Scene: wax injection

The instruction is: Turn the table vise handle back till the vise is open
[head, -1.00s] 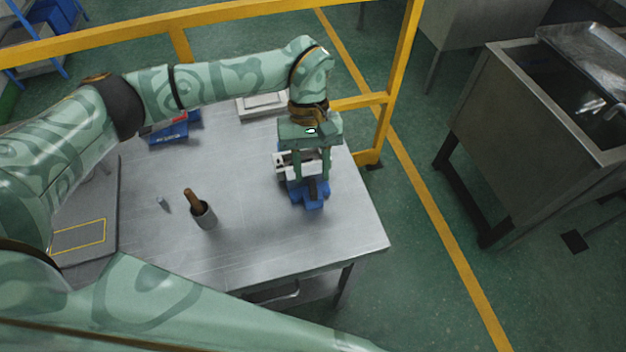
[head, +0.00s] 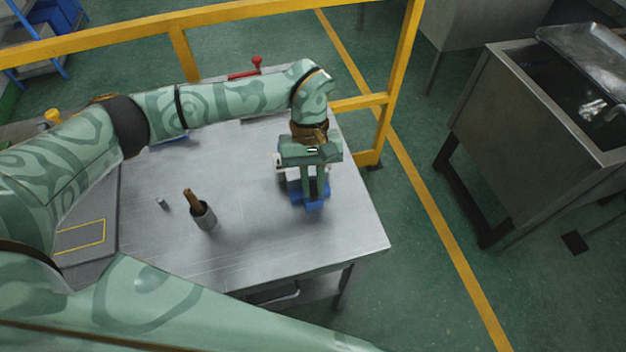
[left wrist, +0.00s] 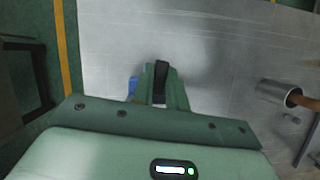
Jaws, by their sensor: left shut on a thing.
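The blue table vise (head: 316,203) stands on the metal table near its right side. Most of it is hidden under my left gripper (head: 315,188), which reaches down over it from above. In the left wrist view my left gripper (left wrist: 161,88) is shut on a dark piece (left wrist: 161,75), which looks like the vise handle. A bit of the blue vise (left wrist: 132,88) shows to the left of the fingers. How far the vise jaws stand apart is hidden. My right gripper is not in view.
A grey cup (head: 204,217) with a brown-handled tool stands left of the vise, with a small metal piece (head: 162,202) beside it. Yellow railing (head: 383,120) runs behind and right of the table. The front of the tabletop (head: 270,245) is clear.

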